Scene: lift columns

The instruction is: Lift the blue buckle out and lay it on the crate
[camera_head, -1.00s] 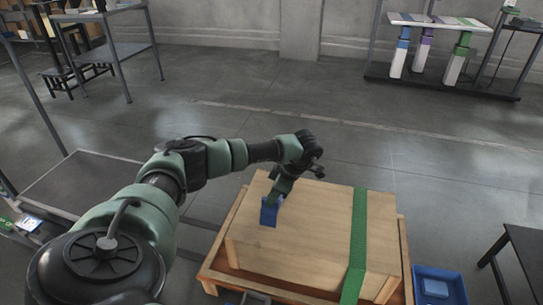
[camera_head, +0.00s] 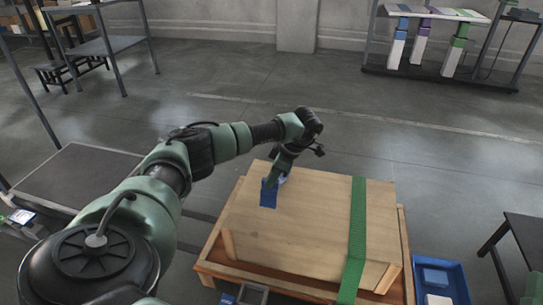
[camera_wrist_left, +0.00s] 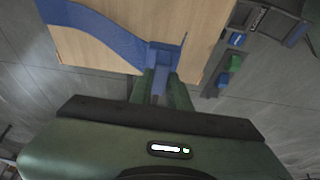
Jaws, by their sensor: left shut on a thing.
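The wooden crate (camera_head: 310,225) stands low in front of me. The blue buckle (camera_head: 269,193) is at the left part of its top, partly hidden by my left gripper (camera_head: 275,178), which comes down over it. In the left wrist view, the fingers (camera_wrist_left: 161,88) are shut on the blue buckle (camera_wrist_left: 164,56). A wide blue strap (camera_wrist_left: 100,30) runs from the buckle towards the upper left over wood. I cannot tell whether the buckle touches the crate. My right gripper is not in view.
A green strap (camera_head: 357,230) crosses the crate's right part. A blue bin (camera_head: 464,285) stands on the right, and a small grey tray (camera_head: 255,296) at the front. A dark table (camera_head: 522,240) is at far right. The crate top between buckle and green strap is clear.

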